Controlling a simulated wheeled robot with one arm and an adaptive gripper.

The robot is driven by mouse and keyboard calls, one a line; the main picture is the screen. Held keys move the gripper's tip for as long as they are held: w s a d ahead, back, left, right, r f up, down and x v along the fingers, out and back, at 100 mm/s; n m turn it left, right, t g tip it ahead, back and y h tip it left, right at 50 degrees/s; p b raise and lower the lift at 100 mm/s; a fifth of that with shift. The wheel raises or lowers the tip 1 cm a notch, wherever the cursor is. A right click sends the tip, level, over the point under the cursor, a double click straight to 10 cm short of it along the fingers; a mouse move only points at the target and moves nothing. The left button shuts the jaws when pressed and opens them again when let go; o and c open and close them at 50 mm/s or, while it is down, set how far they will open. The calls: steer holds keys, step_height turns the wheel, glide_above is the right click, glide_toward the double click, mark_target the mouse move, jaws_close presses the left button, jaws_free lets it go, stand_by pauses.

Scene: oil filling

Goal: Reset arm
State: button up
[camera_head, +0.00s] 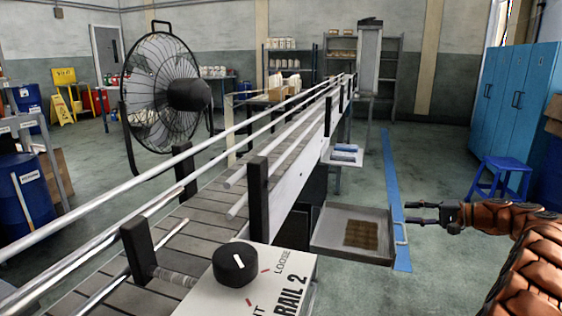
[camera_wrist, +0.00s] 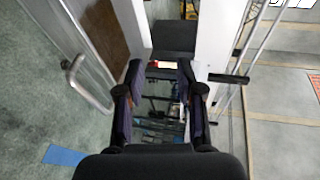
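My gripper (camera_head: 424,213) is at the right in the head view, at the end of my arm with its brown, scaly-looking cover. Its two dark fingers point left, with a gap between them. In the wrist view my gripper (camera_wrist: 158,68) shows both fingers apart, with nothing held between them. It is in the air to the right of the conveyor and near the open metal drawer (camera_head: 352,250), touching neither as far as I can see.
The conveyor with metal rails (camera_head: 120,205) runs from front left to the back. A RAIL 2 box with a black knob (camera_head: 235,264) stands in front. A fan (camera_head: 166,93) is at left. A blue stool (camera_head: 500,175) and blue lockers (camera_head: 513,95) stand at right. Floor is clear between.

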steer(key=s+a+r+n+g+p, duration=0.1)
steer(key=s+a+r+g+p, duration=0.15)
steer(key=s+a+r, duration=0.4)
steer(key=s+a+r+n+g+h+p, duration=0.15)
steer(key=a+r+p, duration=0.25)
steer(key=a, duration=0.5)
steer(key=s+a+r+g+p, duration=0.2)
steer(key=s+a+r+p, duration=0.25)
steer(key=a, duration=0.25)
steer(key=s+a+r+n+g+h+p, duration=0.1)
steer(key=s+a+r+h+p, duration=0.2)
steer(key=s, duration=0.4)
steer(key=s+a+r+n+g+p, duration=0.1)
steer(key=s+a+r+g+p, duration=0.2)
steer(key=s, duration=0.4)
steer(key=s+d+h+p, duration=0.2)
steer(key=s+p, duration=0.2)
steer(key=s, duration=0.5)
steer(key=s+d+r+n+h+p, duration=0.1)
steer(key=s+d+h+p, duration=0.1)
steer(key=s, duration=0.6)
steer(key=s+d+r+n+h+p, duration=0.1)
steer(key=s+d+h+p, duration=0.2)
steer(key=s+p, duration=0.3)
steer(key=s+h, duration=0.1)
steer(key=s, duration=0.2)
steer(key=shift+s+p, duration=0.35)
steer(key=shift+p, duration=0.05)
steer(key=shift+r, duration=0.1)
